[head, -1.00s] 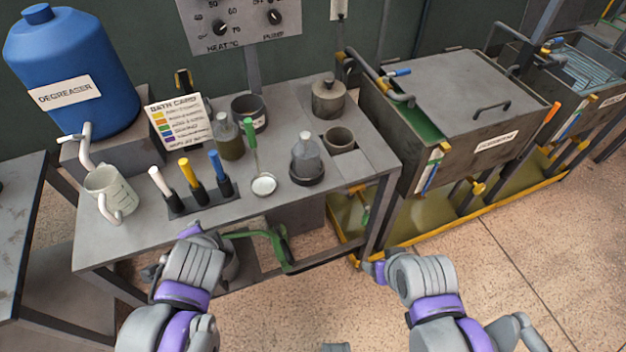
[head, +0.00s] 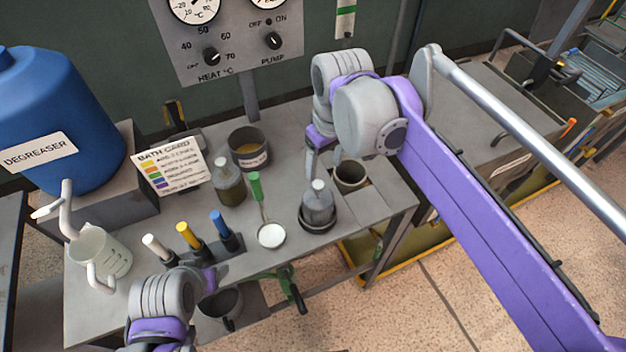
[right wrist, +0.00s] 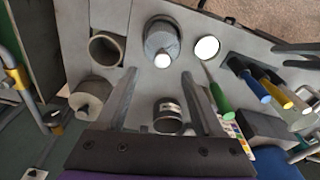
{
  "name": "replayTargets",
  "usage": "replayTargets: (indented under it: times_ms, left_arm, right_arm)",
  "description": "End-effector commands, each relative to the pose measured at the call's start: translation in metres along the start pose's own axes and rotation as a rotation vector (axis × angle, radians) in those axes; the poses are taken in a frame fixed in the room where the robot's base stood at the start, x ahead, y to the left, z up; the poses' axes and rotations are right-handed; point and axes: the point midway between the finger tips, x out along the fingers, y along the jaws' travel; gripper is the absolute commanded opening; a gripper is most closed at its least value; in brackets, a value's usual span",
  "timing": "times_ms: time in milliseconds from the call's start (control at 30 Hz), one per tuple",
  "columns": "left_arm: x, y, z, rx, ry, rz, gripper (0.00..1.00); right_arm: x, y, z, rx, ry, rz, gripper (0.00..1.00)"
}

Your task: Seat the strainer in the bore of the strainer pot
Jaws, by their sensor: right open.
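The strainer looks to be the grey mesh cone with a white knob (head: 318,205), upright in a dark round dish on the bench. It also shows in the right wrist view (right wrist: 161,40). An open round pot (head: 350,175), apparently the strainer pot, stands just behind and right of it; its empty bore shows in the right wrist view (right wrist: 107,48). My right gripper (head: 320,165) is open and empty above the bench, behind the strainer. In the wrist view its fingers (right wrist: 158,78) point toward the knob without touching it. My left gripper (head: 209,281) is by the bench's front edge, its jaws unclear.
A lidded pot (right wrist: 90,97) shows in the wrist view. White, yellow and blue handles (head: 188,236) stand in a rack. A degreaser drum (head: 50,120) is far left.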

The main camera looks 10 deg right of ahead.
Motion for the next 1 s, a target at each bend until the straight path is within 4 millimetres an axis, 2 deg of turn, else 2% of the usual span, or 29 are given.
replayTargets:
  times_ms: [133,333,567,800,1000]
  left_arm:
    - [0.002,0.000,0.003,0.001,-0.002,0.000,0.66]
    - [0.004,0.000,0.005,0.001,-0.004,0.000,0.66]
    - [0.004,0.000,0.005,0.001,-0.004,0.000,0.66]
    - [0.003,0.000,0.004,0.001,-0.003,0.000,0.66]
    - [0.004,0.000,0.005,0.001,-0.004,0.000,0.66]
  right_arm:
    - [0.012,-0.001,-0.001,-0.004,-0.004,-0.002,0.69]
    - [0.044,-0.001,-0.001,-0.004,-0.003,-0.002,0.69]
    - [0.062,-0.001,-0.003,-0.003,-0.002,-0.001,0.69]
    - [0.097,-0.001,-0.008,-0.003,-0.002,-0.001,0.69]
    - [0.109,-0.001,-0.008,-0.003,-0.002,-0.001,0.69]
